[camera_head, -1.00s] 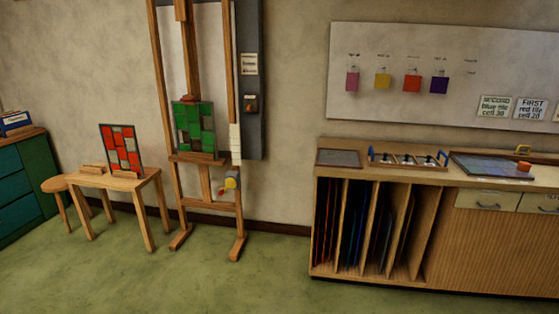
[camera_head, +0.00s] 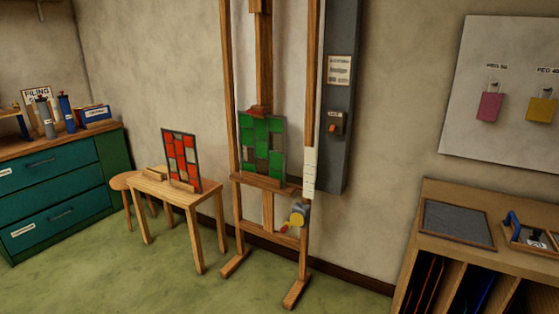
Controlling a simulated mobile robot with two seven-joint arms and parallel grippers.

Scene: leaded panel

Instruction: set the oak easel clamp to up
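The oak easel (camera_head: 232,130) stands against the wall near the middle of the head view. A green leaded panel (camera_head: 262,146) rests on its ledge, with a red-brown piece (camera_head: 257,111) at the panel's top edge. Low on the easel's right post is a yellow and grey clamp (camera_head: 298,214) with a red-tipped lever (camera_head: 287,226); the lever points down and left. A white marked strip (camera_head: 310,172) runs along the post above it. Neither of my grippers is in view.
A small wooden table (camera_head: 178,193) with a red leaded panel (camera_head: 182,160) and a stool (camera_head: 127,182) stand left of the easel. A teal drawer cabinet (camera_head: 55,190) is far left. A wooden rack bench (camera_head: 425,240) is at right. Green floor before the easel is clear.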

